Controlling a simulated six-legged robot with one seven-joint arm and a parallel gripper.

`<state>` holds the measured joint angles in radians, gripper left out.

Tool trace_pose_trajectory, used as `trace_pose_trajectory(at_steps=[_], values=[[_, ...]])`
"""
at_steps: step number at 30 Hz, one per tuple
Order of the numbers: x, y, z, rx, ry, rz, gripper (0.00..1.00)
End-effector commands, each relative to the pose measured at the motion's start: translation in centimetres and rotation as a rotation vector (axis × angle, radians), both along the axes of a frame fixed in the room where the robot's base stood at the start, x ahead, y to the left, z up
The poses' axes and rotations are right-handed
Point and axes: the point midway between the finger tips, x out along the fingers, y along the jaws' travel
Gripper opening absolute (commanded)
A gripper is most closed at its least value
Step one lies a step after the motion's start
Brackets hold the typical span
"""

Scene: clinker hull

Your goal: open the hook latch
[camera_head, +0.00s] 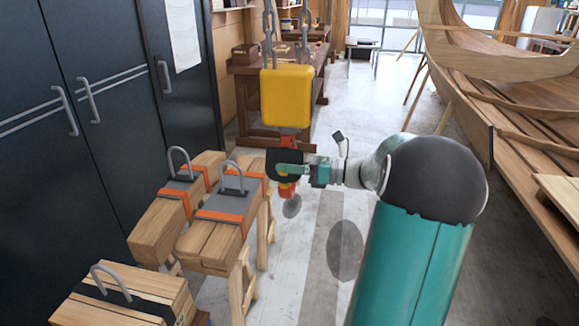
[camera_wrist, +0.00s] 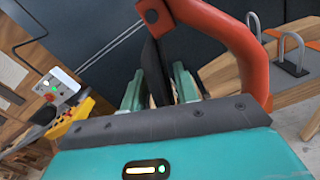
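A yellow hoist block (camera_head: 287,97) hangs on chains in the head view. A red hook (camera_head: 287,190) hangs below it, partly hidden by my gripper. In the wrist view the red hook (camera_wrist: 262,65) curves across the top and down the right side. A dark latch strip (camera_wrist: 154,62) runs down from a bolt at the hook's upper left. My gripper (camera_head: 290,168) is at the hook. In the wrist view the two teal fingers (camera_wrist: 157,82) stand apart, one on each side of the dark strip. Contact between fingers and strip is not clear.
Wooden beams with grey shackles (camera_head: 222,215) and orange straps stand below left of the hook. Dark cabinets (camera_head: 110,100) line the left. A wooden boat hull (camera_head: 500,90) stands at right. The floor between is mostly clear. A workbench (camera_head: 285,65) is behind the hoist.

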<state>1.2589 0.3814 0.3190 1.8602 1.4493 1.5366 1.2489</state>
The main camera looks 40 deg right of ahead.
Motion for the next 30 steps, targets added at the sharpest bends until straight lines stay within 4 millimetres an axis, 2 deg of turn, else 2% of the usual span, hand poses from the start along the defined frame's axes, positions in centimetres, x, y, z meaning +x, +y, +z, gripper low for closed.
trace_pose_trajectory(at_steps=[4, 8, 9, 22, 30], values=[[0.0, 0.0, 0.0, 0.0, 0.0, 0.0, 0.28], [0.0, 0.0, 0.0, 0.0, 0.0, 0.001, 0.03], [0.0, 0.0, 0.0, 0.0, 0.0, 0.001, 0.0], [-0.1, 0.2, 0.2, 0.022, 0.016, 0.003, 0.0], [-0.5, 1.0, 0.7, 0.124, 0.094, 0.004, 0.0]])
